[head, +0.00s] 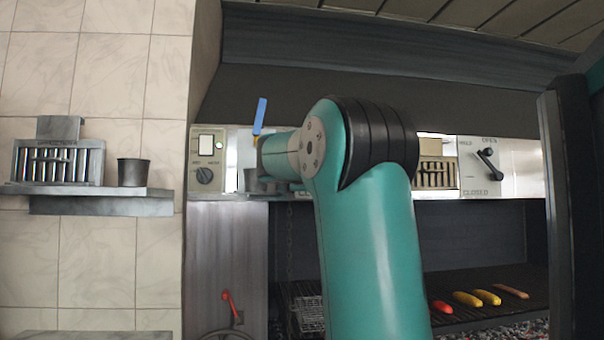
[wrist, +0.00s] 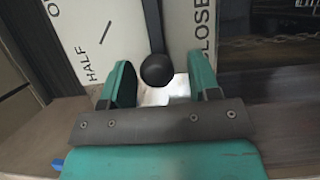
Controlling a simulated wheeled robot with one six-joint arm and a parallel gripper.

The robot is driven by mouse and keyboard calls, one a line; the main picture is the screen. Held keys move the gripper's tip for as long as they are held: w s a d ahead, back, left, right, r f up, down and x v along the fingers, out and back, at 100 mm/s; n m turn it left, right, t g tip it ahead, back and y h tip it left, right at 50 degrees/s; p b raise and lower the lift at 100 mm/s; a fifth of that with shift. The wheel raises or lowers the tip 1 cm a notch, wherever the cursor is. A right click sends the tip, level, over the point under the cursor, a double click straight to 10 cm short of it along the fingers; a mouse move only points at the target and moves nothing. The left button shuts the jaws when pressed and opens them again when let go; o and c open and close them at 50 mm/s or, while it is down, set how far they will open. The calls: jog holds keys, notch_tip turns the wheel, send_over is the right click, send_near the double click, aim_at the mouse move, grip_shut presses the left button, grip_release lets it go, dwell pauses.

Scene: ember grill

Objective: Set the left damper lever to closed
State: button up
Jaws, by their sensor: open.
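In the wrist view, a dark lever with a round black knob (wrist: 157,70) hangs down the picture in front of a white plate (wrist: 110,55). The plate carries the words HALF on the left and CLOSED, partly cut off, on the right. The lever lies between these two words. My gripper (wrist: 158,64) is open, with one teal finger on each side of the knob. Gaps show on both sides, and I cannot tell the depth. In the head view my arm hides the gripper and this lever.
The head view shows another damper plate (head: 466,178) with a black lever (head: 488,163) at right. A control panel (head: 205,172) and a blue handle (head: 260,112) are left of my arm. Food lies on the grill (head: 455,285) below. A shelf (head: 90,192) holds a grey cup (head: 132,172).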

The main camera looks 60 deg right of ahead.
jog(key=b+v, duration=0.5)
jog(key=v, duration=1.1)
jog(key=shift+s+a, duration=0.15)
jog(key=shift+a, duration=0.2)
jog(key=shift+f, duration=0.1)
